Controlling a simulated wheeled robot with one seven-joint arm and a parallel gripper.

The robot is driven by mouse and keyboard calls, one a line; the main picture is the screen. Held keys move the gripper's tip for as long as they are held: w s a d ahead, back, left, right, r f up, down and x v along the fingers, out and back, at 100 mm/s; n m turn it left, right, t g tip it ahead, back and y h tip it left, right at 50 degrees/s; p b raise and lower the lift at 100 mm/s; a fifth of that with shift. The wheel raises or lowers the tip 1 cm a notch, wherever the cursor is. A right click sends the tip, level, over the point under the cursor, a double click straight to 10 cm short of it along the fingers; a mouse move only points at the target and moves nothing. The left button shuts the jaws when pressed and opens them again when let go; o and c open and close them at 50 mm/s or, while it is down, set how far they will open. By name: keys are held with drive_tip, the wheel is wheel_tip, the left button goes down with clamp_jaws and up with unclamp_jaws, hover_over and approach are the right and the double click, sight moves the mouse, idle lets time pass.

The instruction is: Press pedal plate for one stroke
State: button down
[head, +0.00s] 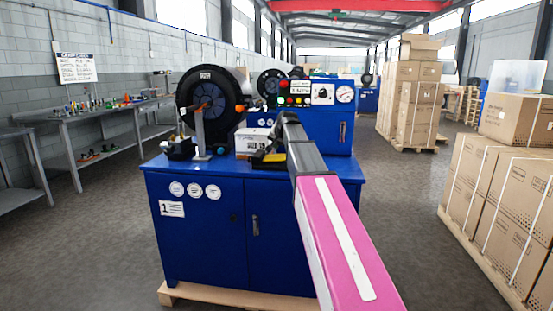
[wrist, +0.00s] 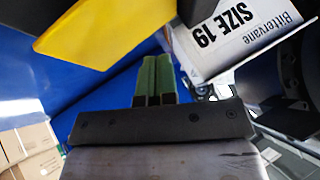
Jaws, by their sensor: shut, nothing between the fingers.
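A yellow plate with black parts, which looks like the pedal plate (head: 272,158), sits on the blue bench top beside the machine in the head view. In the wrist view its yellow face (wrist: 105,30) fills the upper left, close to my fingers. My gripper (wrist: 155,75) shows as green fingers drawn together, with nothing between them. The fingertips are near the yellow plate's lower right edge in that view; I cannot tell whether they touch it. In the head view my pink and grey arm reaches over the bench and hides part of the area around the plate.
A white box marked SIZE 19 (wrist: 240,40) stands close on the right in the wrist view. The blue cabinet (head: 205,225) carries a black round crimper head (head: 225,100) and a control panel (head: 322,93). Cartons (head: 500,195) stand on pallets at right. Grey floor is open between.

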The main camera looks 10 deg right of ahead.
sight(276, 157)
drive_tip(key=shift+a+r, duration=0.15)
drive_tip(key=shift+r, duration=1.5)
